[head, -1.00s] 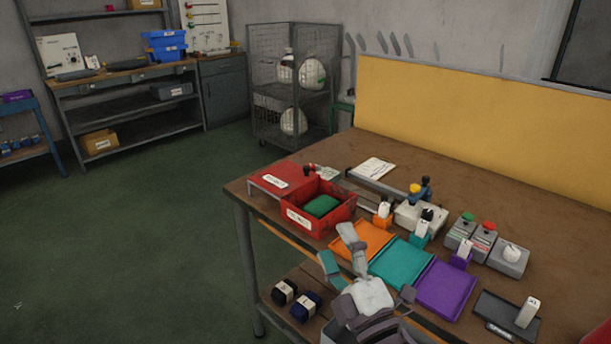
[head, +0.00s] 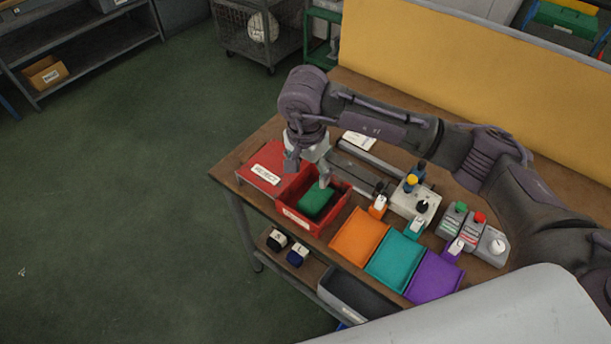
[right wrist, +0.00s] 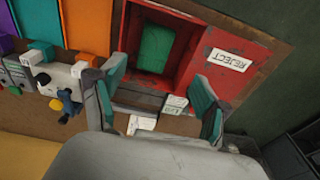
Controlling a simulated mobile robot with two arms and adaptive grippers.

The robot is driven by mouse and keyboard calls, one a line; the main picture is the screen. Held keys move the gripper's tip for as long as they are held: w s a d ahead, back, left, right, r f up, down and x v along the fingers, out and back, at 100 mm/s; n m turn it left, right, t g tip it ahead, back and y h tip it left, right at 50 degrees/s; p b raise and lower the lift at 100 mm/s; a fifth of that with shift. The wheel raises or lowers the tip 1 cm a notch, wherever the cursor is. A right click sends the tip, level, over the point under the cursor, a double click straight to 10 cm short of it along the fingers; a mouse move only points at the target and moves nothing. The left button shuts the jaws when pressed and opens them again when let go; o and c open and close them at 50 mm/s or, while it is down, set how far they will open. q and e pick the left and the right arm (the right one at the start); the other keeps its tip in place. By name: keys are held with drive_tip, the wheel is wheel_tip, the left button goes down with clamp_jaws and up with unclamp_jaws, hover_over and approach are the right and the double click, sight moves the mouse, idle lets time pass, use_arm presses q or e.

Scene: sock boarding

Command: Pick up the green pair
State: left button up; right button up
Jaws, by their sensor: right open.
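The green pair (head: 316,203) is a folded green bundle lying in the red bin (head: 291,222) near the table's left end. It also shows in the right wrist view (right wrist: 156,48), inside the red walls. My right gripper (head: 308,171) hangs over the back part of the bin, pointing down. In the right wrist view its teal-padded fingers (right wrist: 160,86) are wide apart with nothing between them. The green pair is beyond the fingertips and apart from them. My left gripper is not in view.
A red panel labelled REJECT (head: 268,168) adjoins the bin on the left. Orange (head: 358,237), teal (head: 396,260) and purple (head: 433,277) trays lie to the right. A control box (head: 414,203) with knobs stands behind them. Dark rolled bundles sit on the lower shelf.

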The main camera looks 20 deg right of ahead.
drive_tip(key=d, duration=0.1)
drive_tip(key=p, duration=0.2)
hover_over(315, 198)
drive_tip(key=shift+h, duration=0.3)
drive_tip(key=f, duration=0.7)
drive_tip(key=shift+s+a+f, duration=0.3)
drive_tip(key=shift+s+f, duration=0.05)
drive_tip(key=shift+f+p, duration=0.35)
drive_tip(key=shift+f, duration=0.2)
drive_tip(key=f, duration=0.1)
drive_tip(key=f+p, duration=0.1)
drive_tip(key=f, duration=0.1)
drive_tip(key=shift+w+d+f, duration=0.2)
drive_tip(key=shift+d+f, duration=0.05)
drive_tip(key=shift+f, duration=0.05)
drive_tip(key=shift+w+f, duration=0.1)
drive_tip(key=shift+f, duration=0.25)
drive_tip(key=c, duration=0.9)
